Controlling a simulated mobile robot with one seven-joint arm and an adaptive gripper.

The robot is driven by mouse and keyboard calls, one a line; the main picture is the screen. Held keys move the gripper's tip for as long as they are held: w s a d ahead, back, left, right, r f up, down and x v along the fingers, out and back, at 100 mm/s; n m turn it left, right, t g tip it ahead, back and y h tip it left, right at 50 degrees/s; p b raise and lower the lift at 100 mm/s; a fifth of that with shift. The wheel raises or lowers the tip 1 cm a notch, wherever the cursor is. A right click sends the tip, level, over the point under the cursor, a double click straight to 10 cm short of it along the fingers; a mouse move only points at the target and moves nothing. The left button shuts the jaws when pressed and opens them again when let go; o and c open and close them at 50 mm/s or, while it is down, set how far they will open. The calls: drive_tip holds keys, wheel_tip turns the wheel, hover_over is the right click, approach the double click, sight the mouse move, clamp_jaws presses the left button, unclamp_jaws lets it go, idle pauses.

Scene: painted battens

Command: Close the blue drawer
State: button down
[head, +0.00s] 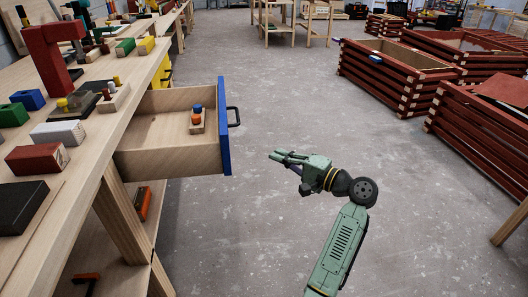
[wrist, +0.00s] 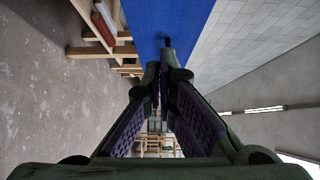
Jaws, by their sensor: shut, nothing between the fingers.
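The blue drawer (head: 224,127) stands pulled out to the right from the workbench. It has a light wooden body, a blue front and a dark handle (head: 234,117). A small wooden block with blue and orange knobs (head: 197,120) is inside it. My gripper (head: 273,156) is shut and empty, to the right of the drawer front and apart from it, pointing left toward it. In the wrist view, the blue drawer front (wrist: 165,22) fills the top middle, beyond the shut fingertips (wrist: 158,68). A dark bit of the handle shows just above the fingertips.
The wooden workbench (head: 90,130) on the left bears several blocks and a red clamp-shaped piece (head: 55,55). Red slatted crates (head: 395,75) stand at the right. The grey floor (head: 270,70) between is clear. A wooden table (head: 290,25) stands at the back.

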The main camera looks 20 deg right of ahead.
sight(139, 158)
drive_tip(key=w+a+p, duration=0.2)
drive_tip(key=w+a, duration=0.6)
drive_tip(key=shift+w, duration=0.2)
drive_tip(key=w+a+p, duration=0.2)
drive_tip(key=a, duration=0.7)
drive_tip(key=w+a+p, duration=0.2)
drive_tip(key=w+a, duration=0.1)
drive_tip(key=a, duration=0.6)
drive_tip(key=w+a+p, duration=0.2)
drive_tip(key=w+a, duration=0.1)
drive_tip(key=a, duration=0.7)
drive_tip(key=shift+a, duration=0.1)
drive_tip(key=shift+a, duration=0.1)
